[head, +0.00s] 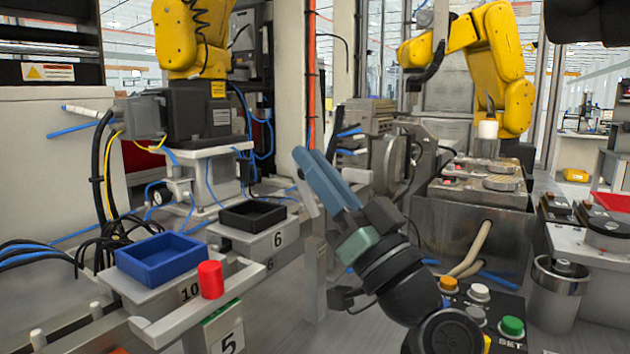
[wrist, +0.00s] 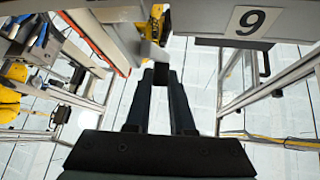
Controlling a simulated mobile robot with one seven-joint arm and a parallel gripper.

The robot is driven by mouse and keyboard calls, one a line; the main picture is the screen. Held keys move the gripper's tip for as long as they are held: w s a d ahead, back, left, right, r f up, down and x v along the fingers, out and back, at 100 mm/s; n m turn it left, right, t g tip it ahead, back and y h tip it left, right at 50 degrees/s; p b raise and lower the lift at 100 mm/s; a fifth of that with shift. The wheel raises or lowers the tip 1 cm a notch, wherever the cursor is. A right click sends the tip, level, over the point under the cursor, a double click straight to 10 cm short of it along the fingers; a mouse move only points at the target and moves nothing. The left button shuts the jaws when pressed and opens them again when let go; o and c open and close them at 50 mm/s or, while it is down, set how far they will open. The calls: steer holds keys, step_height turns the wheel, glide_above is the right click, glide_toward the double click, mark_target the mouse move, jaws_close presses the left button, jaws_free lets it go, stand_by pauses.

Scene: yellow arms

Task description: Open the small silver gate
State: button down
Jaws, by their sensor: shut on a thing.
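A narrow silver upright panel (head: 315,280), which looks like the small silver gate, stands left of my arm in the head view. A thinner pale strip (head: 307,196) shows above it, beside my fingers. My gripper (head: 308,160) points up and left in front of it, with its two long blue-grey fingers close together. In the wrist view my gripper (wrist: 162,75) has its fingertips shut on a small dark piece (wrist: 162,72). I cannot tell whether this piece belongs to the gate. My fingers and wrist hide part of the area behind them.
Left are a blue tray (head: 162,262), a black tray (head: 252,216) and a red cylinder (head: 210,280) on stands. A button panel (head: 485,312) is close by my wrist. A metal cabinet (head: 470,235) stands behind. The wrist view shows a "9" sign (wrist: 251,21) and rails.

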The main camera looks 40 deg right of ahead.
stand_by(0.3)
steer(key=c, duration=0.8)
jaws_free()
steer(key=shift+o, duration=0.2)
steer(key=v, duration=0.7)
steer(key=shift+s, duration=0.25)
steer(key=shift+f, duration=0.15)
